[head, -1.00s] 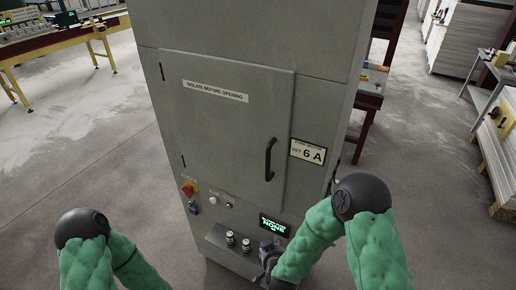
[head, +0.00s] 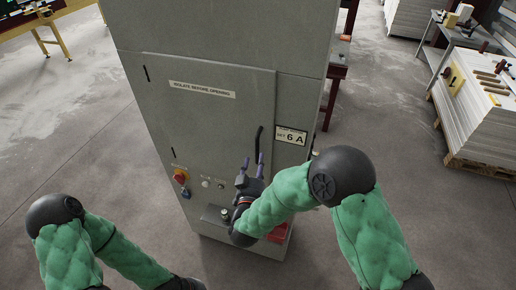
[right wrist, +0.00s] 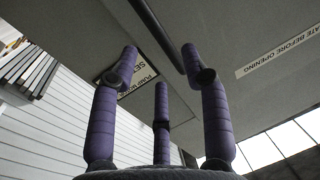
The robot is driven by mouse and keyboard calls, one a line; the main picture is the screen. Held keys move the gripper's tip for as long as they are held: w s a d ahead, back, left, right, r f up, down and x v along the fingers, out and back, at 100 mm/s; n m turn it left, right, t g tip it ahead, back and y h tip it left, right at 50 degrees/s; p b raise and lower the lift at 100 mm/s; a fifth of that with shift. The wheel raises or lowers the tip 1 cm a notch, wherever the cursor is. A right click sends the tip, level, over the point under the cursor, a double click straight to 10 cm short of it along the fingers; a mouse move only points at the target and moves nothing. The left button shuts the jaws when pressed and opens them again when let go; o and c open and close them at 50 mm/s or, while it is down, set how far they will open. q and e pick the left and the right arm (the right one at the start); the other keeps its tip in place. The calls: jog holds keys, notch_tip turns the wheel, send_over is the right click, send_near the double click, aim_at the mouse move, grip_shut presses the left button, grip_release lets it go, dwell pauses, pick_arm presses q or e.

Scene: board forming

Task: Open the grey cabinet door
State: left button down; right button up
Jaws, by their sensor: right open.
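The grey cabinet (head: 215,40) stands upright in front of me, its door (head: 210,120) shut and flush with the front. A dark vertical bar handle (head: 258,138) is near the door's right edge. My right gripper (head: 253,160) is open and empty, with its purple fingers pointing up at the lower part of the handle. In the right wrist view, the handle (right wrist: 158,35) runs between the tips of the two longer-looking fingers of the gripper (right wrist: 160,58). I cannot tell whether they touch it. My left arm shows at lower left, but its gripper is out of view.
Below the door are a red rotary switch (head: 181,177) and small buttons; my right arm covers part of the lower panel. A label plate (head: 291,136) is right of the handle. Stacked boards (head: 480,110) stand at right.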

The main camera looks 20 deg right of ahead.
aim_at(258, 151)
jog(key=x, duration=0.7)
jog(key=shift+w, duration=0.1)
grip_shut()
